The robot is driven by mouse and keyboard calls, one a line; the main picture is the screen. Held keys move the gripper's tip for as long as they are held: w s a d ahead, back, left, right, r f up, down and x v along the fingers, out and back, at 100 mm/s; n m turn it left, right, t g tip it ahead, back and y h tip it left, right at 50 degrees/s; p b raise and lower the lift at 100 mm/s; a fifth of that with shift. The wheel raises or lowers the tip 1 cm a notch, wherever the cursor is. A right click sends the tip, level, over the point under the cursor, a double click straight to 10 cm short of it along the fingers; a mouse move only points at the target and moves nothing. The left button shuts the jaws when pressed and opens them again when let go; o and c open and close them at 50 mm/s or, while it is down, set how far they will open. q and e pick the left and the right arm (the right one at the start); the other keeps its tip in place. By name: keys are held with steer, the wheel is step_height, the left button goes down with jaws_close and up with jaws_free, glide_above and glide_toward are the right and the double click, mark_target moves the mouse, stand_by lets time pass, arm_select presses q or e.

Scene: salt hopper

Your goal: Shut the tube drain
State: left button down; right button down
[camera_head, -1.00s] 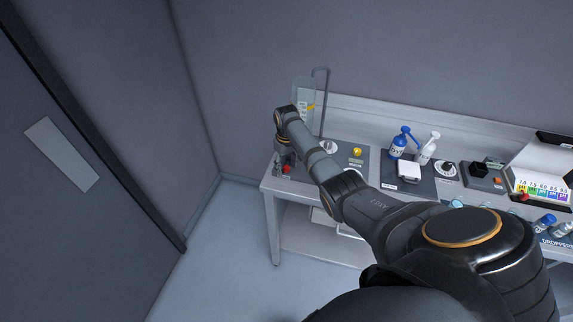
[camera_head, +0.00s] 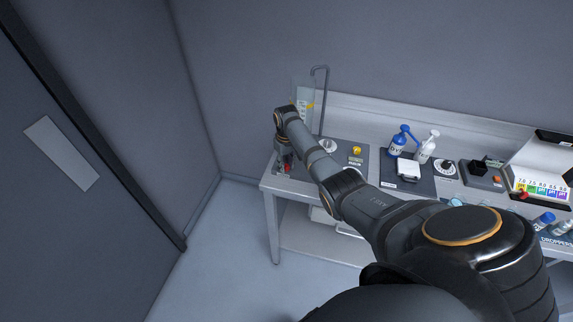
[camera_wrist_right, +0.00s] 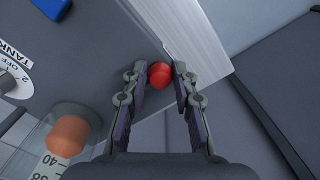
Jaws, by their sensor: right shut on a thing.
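A round red knob (camera_wrist_right: 159,76) sits between the fingertips of my right gripper (camera_wrist_right: 158,71) in the right wrist view. The fingers are shut on it. In the head view my right arm reaches to the left end of the table, where the right gripper (camera_head: 284,166) points down at the red knob. A clear upright tube (camera_head: 303,98) stands behind the wrist, its lower part hidden by my arm. In the wrist view a scale strip with numbers (camera_wrist_right: 52,163) shows by an orange-brown round part (camera_wrist_right: 68,135). My left gripper is out of view.
A grey panel with a dial (camera_wrist_right: 12,82) marked OFF and TANK lies beside the gripper. On the table (camera_head: 268,184) stand a yellow knob (camera_head: 357,150), a blue bottle (camera_head: 396,144), a white bottle (camera_head: 425,151) and a colour chart box (camera_head: 545,165). A bent pipe (camera_head: 323,100) rises behind.

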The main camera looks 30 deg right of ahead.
steer(key=shift+w+a+r+m, duration=0.2)
steer(key=shift+w+m, duration=0.25)
steer(key=shift+m, duration=0.15)
steer(key=c, duration=1.3)
jaws_free()
steer(key=shift+o, duration=1.4)
steer(key=shift+w+f, duration=0.1)
steer(key=shift+f, duration=0.05)
step_height(320, 180, up, 12)
